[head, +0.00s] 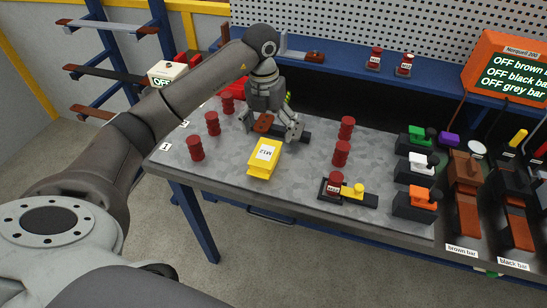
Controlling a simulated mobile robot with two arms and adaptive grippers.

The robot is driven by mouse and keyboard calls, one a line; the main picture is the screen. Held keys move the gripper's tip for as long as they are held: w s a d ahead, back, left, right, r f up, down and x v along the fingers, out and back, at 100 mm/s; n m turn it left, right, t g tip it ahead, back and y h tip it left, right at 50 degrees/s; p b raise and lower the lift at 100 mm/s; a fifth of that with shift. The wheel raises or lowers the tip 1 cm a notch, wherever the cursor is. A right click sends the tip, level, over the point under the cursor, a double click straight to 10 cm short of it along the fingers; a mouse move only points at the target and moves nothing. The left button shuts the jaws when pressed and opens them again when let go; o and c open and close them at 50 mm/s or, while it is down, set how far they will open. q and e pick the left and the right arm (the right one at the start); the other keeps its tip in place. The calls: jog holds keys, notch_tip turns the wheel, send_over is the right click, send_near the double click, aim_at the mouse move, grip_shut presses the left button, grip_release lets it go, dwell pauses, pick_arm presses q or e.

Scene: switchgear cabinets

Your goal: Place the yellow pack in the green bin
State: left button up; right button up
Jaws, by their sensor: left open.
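The yellow pack (263,170) stands on the grey worktable, near its front edge, with a white label reading M12 that appears upside down. My left gripper (268,131) is open just behind the pack, pointing down over the table. A reddish-brown piece and a dark bar show around its fingers; I cannot tell whether the fingers touch them. The pack is apart from the fingers, nearer to the camera. No green bin shows clearly; only a small green patch shows below the table's edge at lower right. My right gripper is not in view.
Several dark red spools (195,148) stand on the worktable (225,180). Green, white and orange handled blocks (415,200) line the right side. An orange screen (508,68) stands at the back right.

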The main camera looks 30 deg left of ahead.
aim_at(266, 153)
pick_arm(q)
jog(key=shift+a+y, duration=0.3)
jog(key=shift+a, duration=0.25)
notch_tip(266, 153, down, 5)
jog(key=shift+f+p, duration=0.1)
jog(key=shift+p, duration=0.65)
jog(key=shift+s+f+p, duration=0.15)
jog(key=shift+f+p, duration=0.3)
jog(key=shift+f, duration=0.05)
jog(key=f, duration=0.1)
jog(key=f+p, duration=0.1)
jog(key=f, duration=0.1)
jog(key=shift+s+d+f+p, duration=0.15)
jog(key=shift+s+f+p, duration=0.05)
jog(key=shift+p, duration=0.1)
jog(key=shift+f, duration=0.45)
jog(key=shift+c, duration=0.3)
jog(key=shift+w, duration=0.1)
jog(key=c, duration=1.4)
jog(key=shift+r, duration=0.1)
